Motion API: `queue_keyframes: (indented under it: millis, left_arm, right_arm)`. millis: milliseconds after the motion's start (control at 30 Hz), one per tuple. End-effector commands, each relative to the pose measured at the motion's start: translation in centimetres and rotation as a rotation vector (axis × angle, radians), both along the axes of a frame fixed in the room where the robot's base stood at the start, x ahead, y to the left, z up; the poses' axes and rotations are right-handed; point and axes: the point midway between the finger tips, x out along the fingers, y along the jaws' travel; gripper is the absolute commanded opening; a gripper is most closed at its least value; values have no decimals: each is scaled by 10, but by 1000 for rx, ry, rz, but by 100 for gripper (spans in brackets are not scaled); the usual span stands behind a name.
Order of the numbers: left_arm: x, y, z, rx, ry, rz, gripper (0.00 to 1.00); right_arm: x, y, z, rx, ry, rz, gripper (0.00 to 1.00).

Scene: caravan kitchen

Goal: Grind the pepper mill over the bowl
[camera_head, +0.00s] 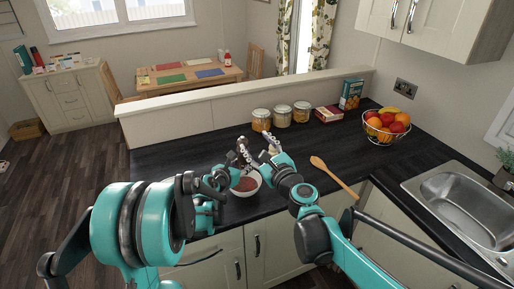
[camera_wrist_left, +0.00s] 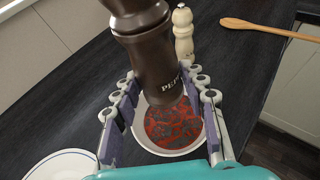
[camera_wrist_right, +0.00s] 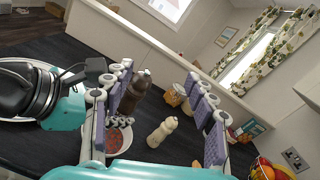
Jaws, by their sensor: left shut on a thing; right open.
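The dark brown pepper mill (camera_wrist_left: 155,62) is held between the fingers of my left gripper (camera_wrist_left: 165,90). It looks tilted, with its lettered lower end over the white bowl (camera_wrist_left: 142,142) of red food, which also shows in the head view (camera_head: 245,187). My right gripper (camera_wrist_right: 162,95) is open, its fingers apart. In the right wrist view the dark mill (camera_wrist_right: 135,92) is beside its left finger; I cannot tell whether they touch. A cream mill (camera_wrist_left: 183,33) stands upright on the counter behind the bowl.
A white plate (camera_wrist_left: 62,167) lies left of the bowl. A wooden spoon (camera_head: 333,176) lies to the right on the dark counter. Jars (camera_head: 282,115), a box (camera_head: 351,93) and a fruit basket (camera_head: 386,127) stand at the back. The sink (camera_head: 460,205) is at right.

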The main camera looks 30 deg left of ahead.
Motion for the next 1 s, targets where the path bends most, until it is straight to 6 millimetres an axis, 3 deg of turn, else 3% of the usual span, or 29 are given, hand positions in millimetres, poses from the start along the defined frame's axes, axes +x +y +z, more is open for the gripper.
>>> queue_keyframes:
  millis: [300,433,700,1000]
  left_arm:
    - [0,0,0,0,0,0,14]
    - [0,0,0,0,0,0,14]
    - [0,0,0,0,0,0,14]
    - [0,0,0,0,0,0,14]
  right_arm:
    - [1,0,0,0,0,2,56]
    - [10,3,-6,1,2,45,56]
    - [49,-3,-43,7,11,315,56]
    - [60,-26,-73,14,12,513,56]
